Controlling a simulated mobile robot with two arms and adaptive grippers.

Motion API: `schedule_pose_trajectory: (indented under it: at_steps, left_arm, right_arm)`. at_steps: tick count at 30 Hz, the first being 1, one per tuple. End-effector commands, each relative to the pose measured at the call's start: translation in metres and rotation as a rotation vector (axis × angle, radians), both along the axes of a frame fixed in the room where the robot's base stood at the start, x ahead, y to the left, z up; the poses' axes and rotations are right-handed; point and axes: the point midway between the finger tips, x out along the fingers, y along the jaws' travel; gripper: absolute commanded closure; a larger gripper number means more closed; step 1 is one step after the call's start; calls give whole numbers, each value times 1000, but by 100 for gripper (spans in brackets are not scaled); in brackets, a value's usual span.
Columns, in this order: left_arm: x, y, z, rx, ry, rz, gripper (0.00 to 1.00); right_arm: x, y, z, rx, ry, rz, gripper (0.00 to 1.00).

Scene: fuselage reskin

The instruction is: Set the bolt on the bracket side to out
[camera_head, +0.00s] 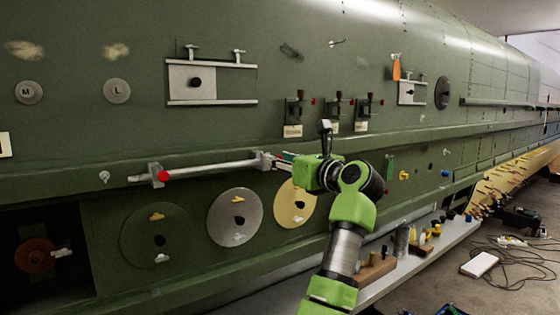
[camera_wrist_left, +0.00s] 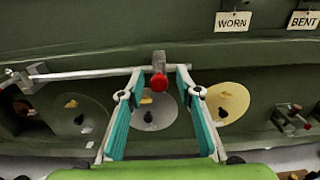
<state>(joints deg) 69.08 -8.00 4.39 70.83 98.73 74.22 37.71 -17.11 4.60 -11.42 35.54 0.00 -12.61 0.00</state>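A pale horizontal rod, the bolt (camera_head: 212,169), lies along the green fuselage side between a left bracket block (camera_head: 155,171) and a right bracket block (camera_head: 262,160). A red knob (camera_head: 164,176) shows at the left block. My left gripper (camera_head: 283,160) is at the right block, partly hidden by its own wrist. In the left wrist view its teal fingers (camera_wrist_left: 160,100) are open, with a red knob (camera_wrist_left: 158,83) beneath a grey block (camera_wrist_left: 158,62) showing between them. I cannot tell whether the fingers touch it. My right gripper is not in view.
Green, silver (camera_head: 235,217) and yellow discs (camera_head: 295,204) sit below the rod. Tagged latches, with labels WORN (camera_wrist_left: 232,22) and BENT (camera_wrist_left: 303,20), are above right. A ledge (camera_head: 440,235) with small parts runs below. Cables lie on the floor (camera_head: 515,265) at the right.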

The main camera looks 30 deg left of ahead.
Motion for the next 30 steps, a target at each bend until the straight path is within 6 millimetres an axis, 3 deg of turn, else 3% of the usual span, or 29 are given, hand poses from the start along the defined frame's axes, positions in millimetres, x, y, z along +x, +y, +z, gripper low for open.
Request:
schedule_pose_trajectory:
  at_steps: [7, 20, 30]
  left_arm:
    - [-3, -7, 1, 1, -1, -1, 68]
    - [-26, -67, 0, 0, 1, -3, 68]
    - [-29, -72, 0, 2, 0, 0, 68]
  right_arm:
    - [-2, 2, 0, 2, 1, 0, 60]
    - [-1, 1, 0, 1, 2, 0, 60]
    - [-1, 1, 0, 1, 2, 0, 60]
